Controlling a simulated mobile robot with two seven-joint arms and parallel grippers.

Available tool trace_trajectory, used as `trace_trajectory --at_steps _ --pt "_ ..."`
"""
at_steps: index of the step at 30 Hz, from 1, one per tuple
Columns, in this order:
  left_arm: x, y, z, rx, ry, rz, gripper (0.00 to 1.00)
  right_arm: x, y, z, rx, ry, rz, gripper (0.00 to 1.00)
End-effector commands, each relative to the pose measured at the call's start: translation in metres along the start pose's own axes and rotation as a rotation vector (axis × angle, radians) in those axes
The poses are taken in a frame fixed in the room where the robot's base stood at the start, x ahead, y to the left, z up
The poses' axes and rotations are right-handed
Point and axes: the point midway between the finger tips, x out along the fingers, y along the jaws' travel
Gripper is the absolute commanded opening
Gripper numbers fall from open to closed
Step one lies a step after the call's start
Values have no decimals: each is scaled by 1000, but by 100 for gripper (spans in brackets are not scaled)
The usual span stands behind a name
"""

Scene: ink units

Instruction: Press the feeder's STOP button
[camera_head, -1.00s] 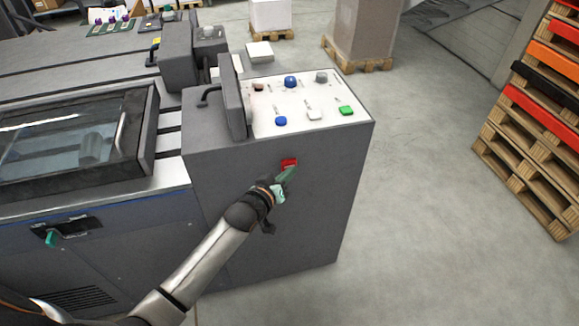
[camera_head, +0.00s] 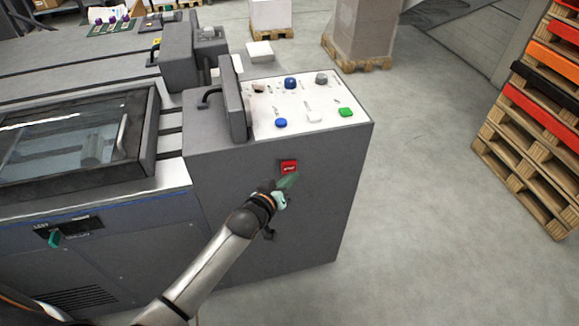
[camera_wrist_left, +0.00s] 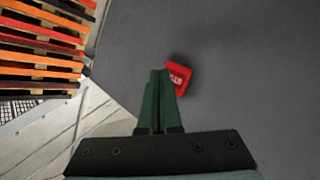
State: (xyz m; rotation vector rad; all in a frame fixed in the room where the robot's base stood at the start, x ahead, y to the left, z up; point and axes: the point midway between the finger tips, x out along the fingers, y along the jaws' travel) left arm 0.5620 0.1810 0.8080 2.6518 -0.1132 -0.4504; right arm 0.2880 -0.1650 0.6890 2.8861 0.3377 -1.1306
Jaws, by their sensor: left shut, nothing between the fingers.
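The red STOP button (camera_head: 289,167) sits on the upper front face of the grey feeder cabinet (camera_head: 320,190), below the white control panel. It also shows as a red square with pale lettering in the left wrist view (camera_wrist_left: 179,78), just right of the fingertips. My left gripper (camera_head: 291,182) is shut and empty, with its green fingers just below the button. In the left wrist view the closed fingers (camera_wrist_left: 158,75) overlap the button's left edge; a small gap seems to separate them from it. My right gripper is not in view.
The white panel (camera_head: 265,122) on top carries several knobs and buttons, among them a blue button (camera_head: 281,123) and a green button (camera_head: 346,112). A dark screen-like box (camera_head: 231,105) stands at its left. Stacked pallets (camera_head: 530,140) stand at the right, with open floor between.

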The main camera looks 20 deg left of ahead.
Motion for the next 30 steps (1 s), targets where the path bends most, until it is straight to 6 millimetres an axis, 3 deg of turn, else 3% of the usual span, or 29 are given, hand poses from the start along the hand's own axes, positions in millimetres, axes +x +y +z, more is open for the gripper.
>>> trace_trajectory --at_steps 5,20,30 --pt "-2 1 1 -1 -1 0 0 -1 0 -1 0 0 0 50" --pt "-33 24 23 -1 -2 -1 0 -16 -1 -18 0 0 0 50" --pt "-35 25 26 0 0 0 0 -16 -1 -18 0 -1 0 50"
